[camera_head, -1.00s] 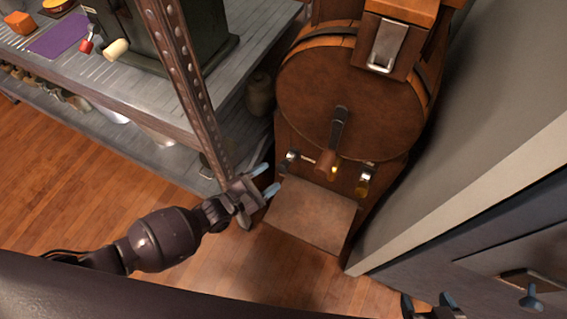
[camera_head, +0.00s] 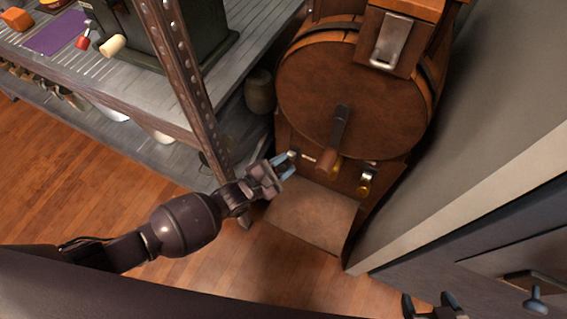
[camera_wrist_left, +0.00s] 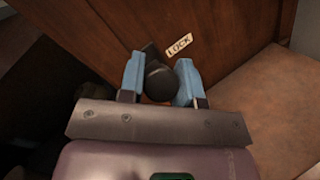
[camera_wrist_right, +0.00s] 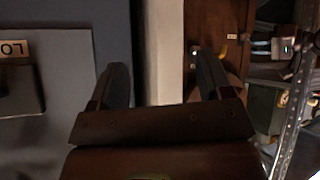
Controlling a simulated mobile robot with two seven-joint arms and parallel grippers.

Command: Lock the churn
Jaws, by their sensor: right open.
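The wooden churn (camera_head: 345,95) stands at the back right, with a round front and a crank handle (camera_head: 335,140). Below the crank a small dark lock knob (camera_wrist_left: 160,82) sits beside a "LOCK" label (camera_wrist_left: 179,46). My left gripper (camera_head: 285,165) is at this knob in the head view. In the left wrist view its blue fingers (camera_wrist_left: 160,80) stand on either side of the knob, apart, with a small gap at the left finger. My right gripper (camera_head: 434,303) is open and empty at the bottom right, far from the churn.
A brass knob (camera_head: 365,183) is on the churn's front, right of the crank. A metal shelf (camera_head: 150,100) with a riveted post stands to the left. A grey wall (camera_head: 480,150) and a cabinet (camera_head: 510,245) close off the right. Wooden floor (camera_head: 90,190) is free at left.

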